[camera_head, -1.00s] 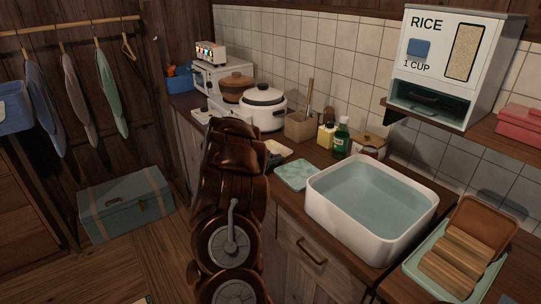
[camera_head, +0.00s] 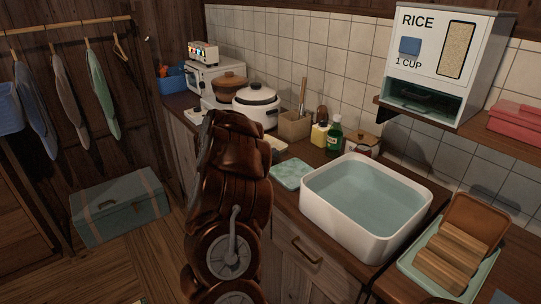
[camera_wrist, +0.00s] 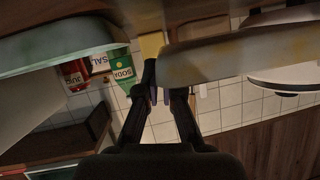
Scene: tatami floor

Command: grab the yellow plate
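A pale yellow flat piece (camera_head: 276,144), apparently the yellow plate, lies on the counter just right of my arm, partly hidden by it. In the wrist view, which looks upside down, a broad dull-yellow slab (camera_wrist: 245,55) at upper right seems to be the same plate, seen nearly edge-on. My gripper (camera_wrist: 164,88) is open, with its fingers apart near the slab's left end. The slab's edge overlaps the tip of one finger; I cannot tell whether they touch. Nothing is visibly held. In the head view my gripper is hidden behind my arm.
A teal board (camera_head: 291,174) lies in front of the plate, beside the water-filled white basin (camera_head: 367,235). A rice cooker (camera_head: 257,103), a wooden utensil box (camera_head: 294,127) and a green bottle (camera_head: 335,137) stand behind. The rice dispenser (camera_head: 445,65) sits on a shelf at right.

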